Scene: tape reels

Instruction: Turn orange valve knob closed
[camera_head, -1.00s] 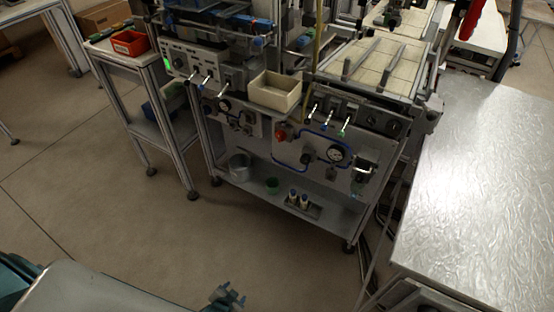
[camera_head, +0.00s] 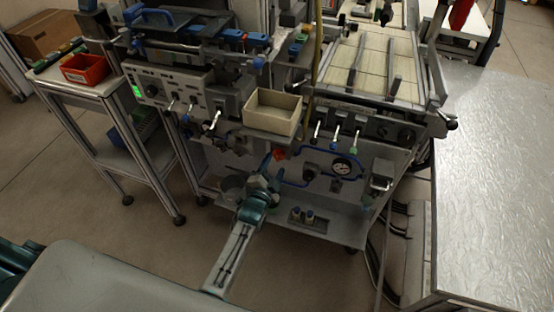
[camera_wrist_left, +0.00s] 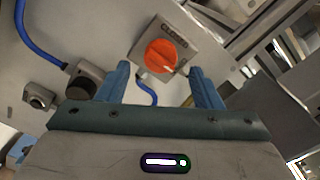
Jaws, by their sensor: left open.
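The orange valve knob (camera_wrist_left: 161,56) sits on a grey square plate marked "CLOSED" (camera_wrist_left: 174,34) in the left wrist view. It lies just beyond and between my left gripper's open fingers (camera_wrist_left: 160,82), apart from them. In the head view the knob (camera_head: 278,154) shows as a small red-orange patch on the machine's front panel, just beyond my left gripper (camera_head: 265,182), which hides part of the panel. My right gripper is not in view.
Blue tubing (camera_wrist_left: 37,42) and a black knob (camera_wrist_left: 81,80) are beside the valve. A pressure gauge (camera_head: 342,167) is to its right. A beige bin (camera_head: 272,112) stands above it. A metal table (camera_head: 500,170) stands at the right.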

